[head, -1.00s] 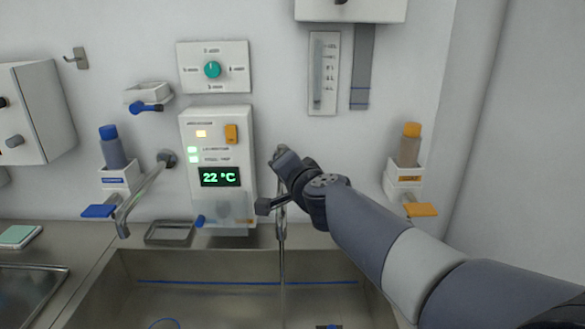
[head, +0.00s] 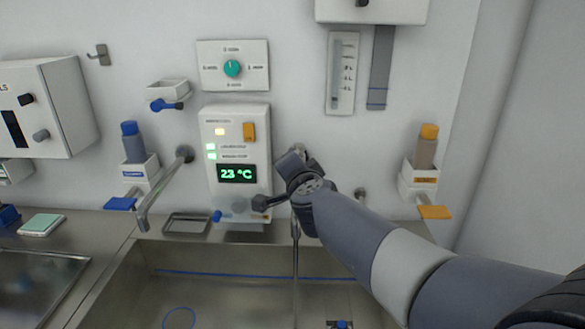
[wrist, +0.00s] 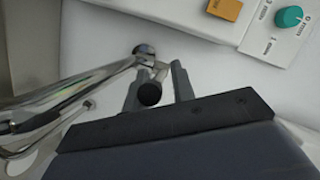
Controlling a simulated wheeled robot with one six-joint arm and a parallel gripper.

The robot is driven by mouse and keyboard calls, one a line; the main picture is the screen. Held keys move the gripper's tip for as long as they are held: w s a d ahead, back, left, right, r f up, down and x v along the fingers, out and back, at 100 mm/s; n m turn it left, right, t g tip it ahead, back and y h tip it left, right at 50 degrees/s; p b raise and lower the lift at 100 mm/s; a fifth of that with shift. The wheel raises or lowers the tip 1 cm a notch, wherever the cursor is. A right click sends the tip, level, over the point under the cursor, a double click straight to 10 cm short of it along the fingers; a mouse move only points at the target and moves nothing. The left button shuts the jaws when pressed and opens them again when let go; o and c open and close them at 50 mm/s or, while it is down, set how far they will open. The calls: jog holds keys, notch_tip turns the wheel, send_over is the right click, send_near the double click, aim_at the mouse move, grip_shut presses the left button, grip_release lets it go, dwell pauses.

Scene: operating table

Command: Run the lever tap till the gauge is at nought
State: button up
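The lever tap's metal spout (head: 296,232) stands over the sink, partly hidden behind my arm. A thin vertical streak below it looks like running water. In the wrist view, the tap (wrist: 60,108) lies at the left, and its black lever knob (wrist: 149,94) sits between the fingers of my gripper (wrist: 158,84). The fingers stand apart. The knob is close to the left finger, with a gap to the right one; contact is unclear. The gauge (head: 341,75) is a pale upright scale on the wall; its level is too small to read.
A white panel (head: 222,123) shows 23 °C beside the tap. Another spout (head: 162,190) is at the left. Bottle dispensers with a blue paddle (head: 120,204) and an orange paddle (head: 434,212) flank the sink (head: 225,293). A green dial (head: 232,68) is above the panel.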

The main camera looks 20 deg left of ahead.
jog(key=shift+o, duration=0.7)
jog(key=shift+f, duration=0.1)
jog(key=p+v, duration=0.1)
jog(key=v, duration=0.3)
jog(key=p+v, duration=0.1)
jog(key=v, duration=0.4)
jog(key=shift+s+r, duration=0.25)
jog(key=shift+r, duration=0.05)
jog(key=shift+s+d, duration=0.4)
jog(key=shift+s, duration=0.15)
jog(key=shift+c, duration=0.2)
